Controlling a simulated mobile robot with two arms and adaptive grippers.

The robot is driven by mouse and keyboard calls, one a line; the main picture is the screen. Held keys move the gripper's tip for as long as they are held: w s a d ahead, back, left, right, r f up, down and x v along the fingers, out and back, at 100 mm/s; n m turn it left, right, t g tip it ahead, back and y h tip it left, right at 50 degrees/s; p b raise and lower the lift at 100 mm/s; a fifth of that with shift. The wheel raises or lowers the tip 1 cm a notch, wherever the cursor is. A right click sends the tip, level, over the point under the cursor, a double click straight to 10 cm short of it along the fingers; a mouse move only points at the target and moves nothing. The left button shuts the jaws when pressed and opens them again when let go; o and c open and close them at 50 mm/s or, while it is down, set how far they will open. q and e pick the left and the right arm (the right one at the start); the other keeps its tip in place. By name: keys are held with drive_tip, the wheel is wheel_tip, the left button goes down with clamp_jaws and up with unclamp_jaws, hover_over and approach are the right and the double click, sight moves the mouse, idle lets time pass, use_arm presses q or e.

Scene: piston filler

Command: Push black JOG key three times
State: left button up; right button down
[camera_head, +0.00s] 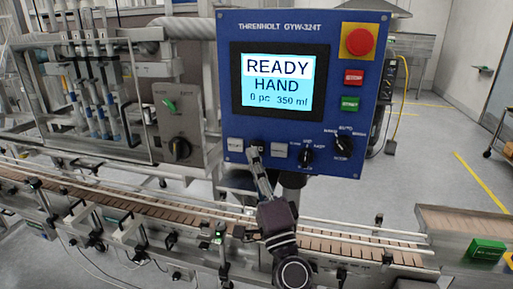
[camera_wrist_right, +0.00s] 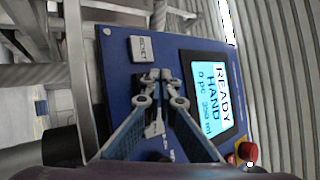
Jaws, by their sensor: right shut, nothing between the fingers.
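The blue control panel (camera_head: 375,75) carries a screen (camera_head: 276,81) reading READY, HAND, 0 pc 350 ml. In its lower key row, the black JOG key (camera_head: 261,144) is mostly hidden behind my right gripper (camera_head: 254,153). The gripper is shut and empty, with its fingertips at the key; whether they touch it I cannot tell. In the right wrist view the closed fingertips (camera_wrist_right: 155,77) lie over the panel between the pale RESET key (camera_wrist_right: 144,48) and another pale key, and cover the JOG key there. My left gripper is not in view.
Pale keys flank the JOG key on the left (camera_head: 235,145) and right (camera_head: 279,150). Black rotary knobs (camera_head: 306,157), a red emergency button (camera_head: 359,41), a red key (camera_head: 353,77) and a green key (camera_head: 350,104) are on the panel. A conveyor (camera_head: 150,216) runs below.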

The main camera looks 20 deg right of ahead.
drive_tip(key=shift+a, duration=0.1)
drive_tip(key=s+a, duration=0.1)
drive_tip(key=s, duration=0.1)
drive_tip(key=s+a+p, duration=0.1)
drive_tip(key=s, duration=0.1)
drive_tip(key=shift+a, duration=0.35)
idle(0.7)
